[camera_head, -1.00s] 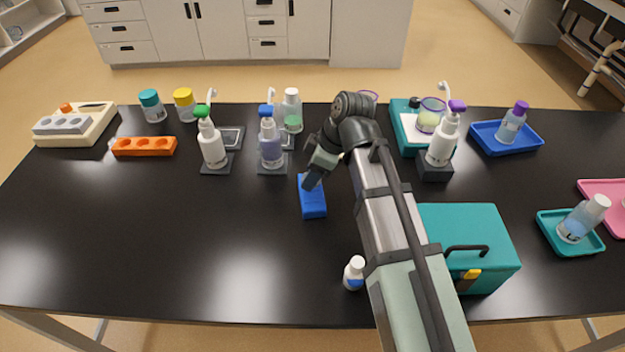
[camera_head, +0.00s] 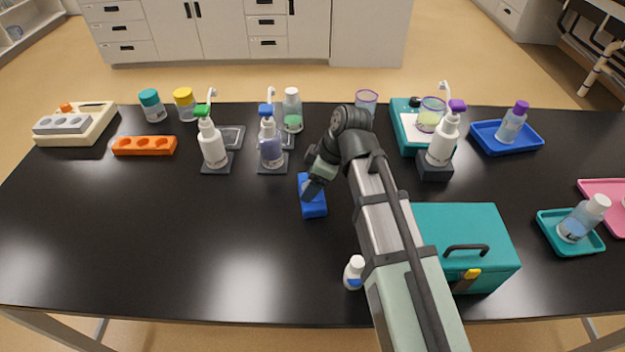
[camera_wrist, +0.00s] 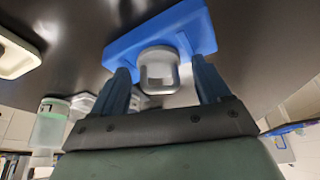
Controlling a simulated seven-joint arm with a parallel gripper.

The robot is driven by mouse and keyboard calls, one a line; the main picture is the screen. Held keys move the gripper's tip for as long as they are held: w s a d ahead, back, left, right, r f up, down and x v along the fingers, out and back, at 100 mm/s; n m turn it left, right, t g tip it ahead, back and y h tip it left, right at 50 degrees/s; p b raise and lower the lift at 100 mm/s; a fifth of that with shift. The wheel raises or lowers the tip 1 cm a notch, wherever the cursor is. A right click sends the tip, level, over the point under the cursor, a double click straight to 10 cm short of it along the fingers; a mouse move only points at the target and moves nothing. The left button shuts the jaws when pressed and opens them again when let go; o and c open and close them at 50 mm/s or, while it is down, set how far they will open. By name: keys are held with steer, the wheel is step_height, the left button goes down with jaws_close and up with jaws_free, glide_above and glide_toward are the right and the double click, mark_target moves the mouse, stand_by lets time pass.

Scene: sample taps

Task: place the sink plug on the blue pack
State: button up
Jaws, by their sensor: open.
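The blue pack (camera_head: 314,209) lies flat on the black table near the middle in the head view. In the wrist view the pack (camera_wrist: 125,45) fills the top centre. A grey-white piece, apparently the sink plug (camera_wrist: 158,72), shows against the pack's face and seems to rest on it. My gripper (camera_wrist: 160,66) is open, with one dark blue finger on each side of the plug and gaps between. In the head view my gripper (camera_head: 309,191) is low over the pack's far part and hides the plug there.
Pump bottles on dark stands (camera_head: 213,150) (camera_head: 270,150) (camera_head: 440,150) stand behind and to the sides. A small white bottle (camera_head: 354,272) and a teal box (camera_head: 465,245) are at the front right. The table's left front is clear.

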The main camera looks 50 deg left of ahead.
steer(key=shift+r, duration=0.15)
steer(key=v, duration=1.2)
stand_by(0.6)
